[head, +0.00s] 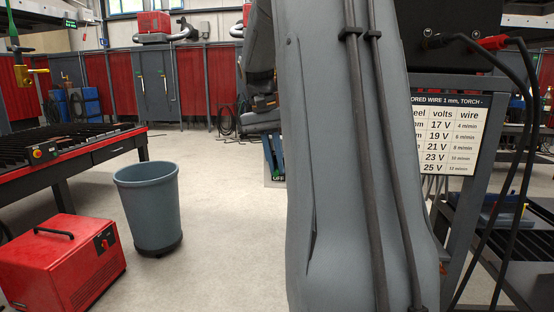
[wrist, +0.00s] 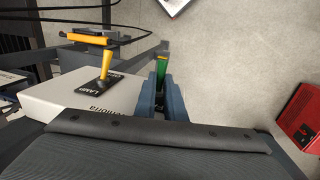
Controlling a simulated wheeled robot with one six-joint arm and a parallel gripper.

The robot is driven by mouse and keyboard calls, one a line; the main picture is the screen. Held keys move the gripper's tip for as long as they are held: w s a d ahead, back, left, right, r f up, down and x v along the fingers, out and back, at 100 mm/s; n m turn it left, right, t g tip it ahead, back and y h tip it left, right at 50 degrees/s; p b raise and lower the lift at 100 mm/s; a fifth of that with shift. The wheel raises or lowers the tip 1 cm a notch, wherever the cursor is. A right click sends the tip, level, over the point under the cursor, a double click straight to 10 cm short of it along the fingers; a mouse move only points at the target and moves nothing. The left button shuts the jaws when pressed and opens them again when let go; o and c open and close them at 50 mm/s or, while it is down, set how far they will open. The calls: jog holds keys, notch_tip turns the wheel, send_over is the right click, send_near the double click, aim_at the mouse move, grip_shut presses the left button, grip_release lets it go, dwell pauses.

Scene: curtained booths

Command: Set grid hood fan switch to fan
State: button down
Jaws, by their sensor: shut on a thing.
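My gripper (wrist: 162,88) is shut on a green handle (wrist: 162,66), which shows between its blue-grey fingers in the wrist view. The handle looks like the fan switch lever, but its base and most of its plate are hidden. In the head view the gripper (head: 274,156) is small and partly behind my arm. A plate (head: 278,181) just below it reads what looks like "OFF". Which position the lever is in, I cannot tell. In the wrist view a yellow T-shaped lever (wrist: 105,65) stands on a black plate marked "LAMP" on the pale hood box (wrist: 62,112), left of my gripper.
A grey bin (head: 147,205) and a red machine (head: 62,262) stand at left, before a slatted table (head: 75,158). At right are a settings sign (head: 450,135) and hanging black cables (head: 500,200). Pale floor (head: 215,190) lies open between the bin and my arm.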

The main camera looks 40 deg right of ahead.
jog(key=c, duration=1.8)
grip_release()
jog(key=shift+c, duration=0.2)
jog(key=shift+r, duration=0.1)
notch_tip(320, 180, up, 8)
jog(key=w+a+b, duration=0.1)
jog(key=shift+f+b, duration=0.25)
jog(key=shift+b, duration=0.1)
jog(key=shift+w, duration=0.1)
